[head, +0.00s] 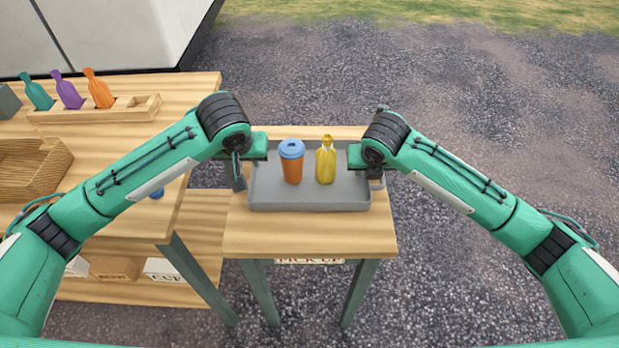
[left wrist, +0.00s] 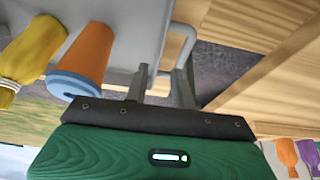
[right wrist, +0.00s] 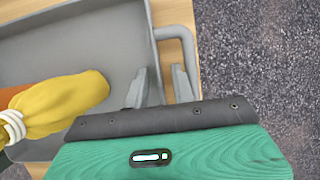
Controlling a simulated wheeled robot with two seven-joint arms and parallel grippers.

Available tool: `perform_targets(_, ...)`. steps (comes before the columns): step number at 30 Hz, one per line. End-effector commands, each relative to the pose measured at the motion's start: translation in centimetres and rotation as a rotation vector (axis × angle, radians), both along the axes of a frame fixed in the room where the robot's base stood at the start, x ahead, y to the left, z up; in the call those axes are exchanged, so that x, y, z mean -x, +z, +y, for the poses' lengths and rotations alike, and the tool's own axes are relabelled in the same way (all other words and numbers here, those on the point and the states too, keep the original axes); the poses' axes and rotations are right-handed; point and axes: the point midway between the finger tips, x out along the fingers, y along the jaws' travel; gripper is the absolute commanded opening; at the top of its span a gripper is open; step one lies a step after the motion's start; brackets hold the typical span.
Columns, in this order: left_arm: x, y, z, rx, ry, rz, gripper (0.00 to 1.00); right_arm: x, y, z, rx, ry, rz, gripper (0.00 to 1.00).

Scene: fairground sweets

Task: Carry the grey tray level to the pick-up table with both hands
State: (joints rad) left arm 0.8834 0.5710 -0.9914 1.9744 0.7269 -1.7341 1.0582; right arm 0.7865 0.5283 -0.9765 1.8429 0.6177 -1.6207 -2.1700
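The grey tray (head: 310,205) looks level and appears to rest on the pick-up table (head: 310,235); a small gap beneath it cannot be ruled out. Neither gripper appears clamped; fingertip contact is hard to see.
Gravel (head: 470,90) lies open behind and right of the pick-up table.

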Motion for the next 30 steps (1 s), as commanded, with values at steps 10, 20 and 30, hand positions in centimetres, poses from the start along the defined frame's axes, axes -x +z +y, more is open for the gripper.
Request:
perform_targets(10, 1.9, 4.7, 0.0, 0.0, 0.0, 0.0, 0.25, 0.0, 0.0, 0.0, 0.0, 0.0, 0.0, 0.25)
perform_targets(20, 2.1, 5.0, 0.0, 0.0, 0.0, 0.0, 0.25, 1.6, 4.2, 0.0, -0.001, 0.001, -0.004, 0.25)
perform_targets(30, 2.1, 5.0, 0.0, 0.0, 0.0, 0.001, 0.25, 4.0, 10.0, 0.0, -0.001, 0.0, -0.002, 0.25)
